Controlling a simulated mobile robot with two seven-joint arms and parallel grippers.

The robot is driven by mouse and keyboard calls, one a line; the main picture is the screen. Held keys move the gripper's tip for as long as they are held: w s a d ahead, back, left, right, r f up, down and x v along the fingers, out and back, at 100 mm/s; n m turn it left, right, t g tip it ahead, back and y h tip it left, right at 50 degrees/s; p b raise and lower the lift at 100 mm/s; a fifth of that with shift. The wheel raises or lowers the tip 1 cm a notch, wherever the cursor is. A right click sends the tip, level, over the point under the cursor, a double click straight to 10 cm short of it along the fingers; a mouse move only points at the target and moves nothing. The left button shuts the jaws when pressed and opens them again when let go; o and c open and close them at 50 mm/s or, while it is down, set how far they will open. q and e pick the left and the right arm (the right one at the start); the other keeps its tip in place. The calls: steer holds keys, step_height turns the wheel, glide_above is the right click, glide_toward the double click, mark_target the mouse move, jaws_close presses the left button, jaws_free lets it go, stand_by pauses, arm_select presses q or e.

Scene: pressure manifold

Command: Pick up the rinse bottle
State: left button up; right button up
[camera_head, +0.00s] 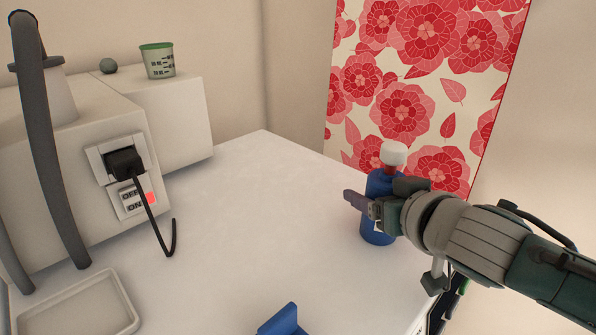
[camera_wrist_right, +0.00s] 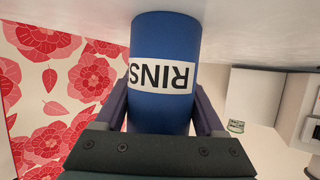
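The rinse bottle (camera_head: 375,229) is blue with a white cap (camera_head: 393,154) and stands upright near the table's right edge. In the right wrist view the bottle (camera_wrist_right: 163,105) appears upside down, with part of a white label reading "RINS". My right gripper (camera_head: 365,205) comes in from the right at the bottle's mid-height. Its fingers lie on both sides of the bottle in the wrist view (camera_wrist_right: 163,112), close against its sides. I cannot tell whether they press on it. The gripper hides part of the bottle in the head view. My left gripper is not in view.
A shallow tray (camera_head: 80,310) is at front left, a blue object (camera_head: 283,322) at front. The table's middle (camera_head: 250,220) is clear. A floral panel (camera_head: 410,80) stands behind.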

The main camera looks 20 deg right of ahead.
steer(key=c, duration=0.9)
steer(key=shift+r, duration=0.15)
